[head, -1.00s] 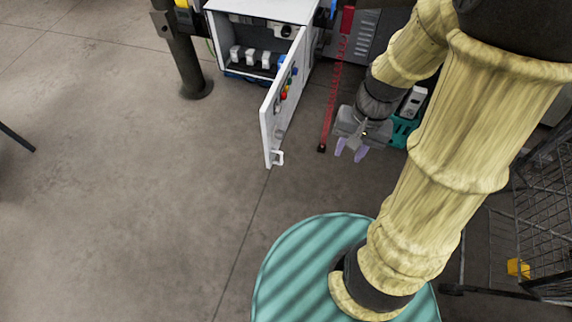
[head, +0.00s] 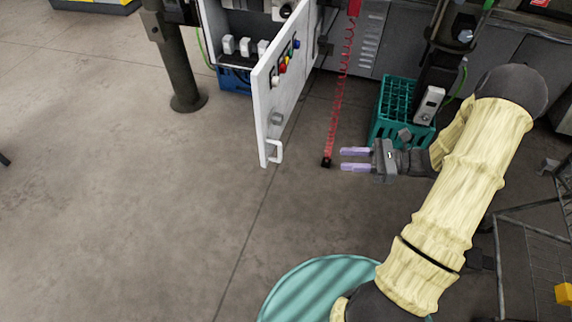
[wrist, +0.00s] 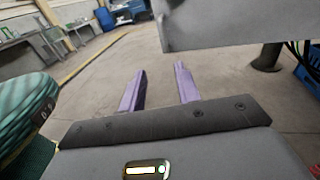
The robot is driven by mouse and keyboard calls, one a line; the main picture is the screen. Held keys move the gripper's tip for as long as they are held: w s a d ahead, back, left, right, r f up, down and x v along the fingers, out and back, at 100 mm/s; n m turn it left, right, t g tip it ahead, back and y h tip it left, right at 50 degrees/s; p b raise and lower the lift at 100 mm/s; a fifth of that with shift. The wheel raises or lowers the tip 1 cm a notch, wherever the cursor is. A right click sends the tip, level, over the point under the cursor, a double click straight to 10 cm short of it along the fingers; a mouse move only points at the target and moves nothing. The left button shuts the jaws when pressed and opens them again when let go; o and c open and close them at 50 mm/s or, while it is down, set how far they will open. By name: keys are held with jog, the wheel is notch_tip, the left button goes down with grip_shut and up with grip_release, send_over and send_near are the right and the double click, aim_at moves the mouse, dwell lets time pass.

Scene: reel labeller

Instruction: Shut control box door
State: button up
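The control box (head: 234,67) is a white cabinet at the top of the head view, with white components inside. Its door (head: 268,100) stands wide open toward me, with coloured buttons on its face and a white handle (head: 275,152) at its lower free corner. My gripper (head: 355,159) is to the right of the door, apart from it, with its purple fingers pointing left. The fingers are spread and nothing is between them. In the wrist view the fingers (wrist: 160,90) are also apart, and a pale panel (wrist: 225,25), likely the door, hangs at the upper right.
A red coiled cord (head: 340,90) hangs between the door and my gripper. A teal crate (head: 392,115) stands behind my gripper. A dark post (head: 182,70) stands left of the box. A wire cart (head: 535,240) is at right. The floor at left is clear.

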jog(key=shift+w+d+f+m, duration=0.2)
jog(key=shift+m, duration=0.1)
jog(key=shift+t, duration=0.4)
jog(key=w+a+b, duration=0.2)
jog(key=a+b, duration=0.1)
jog(key=a, duration=1.4)
jog(key=shift+w, duration=0.35)
grip_shut()
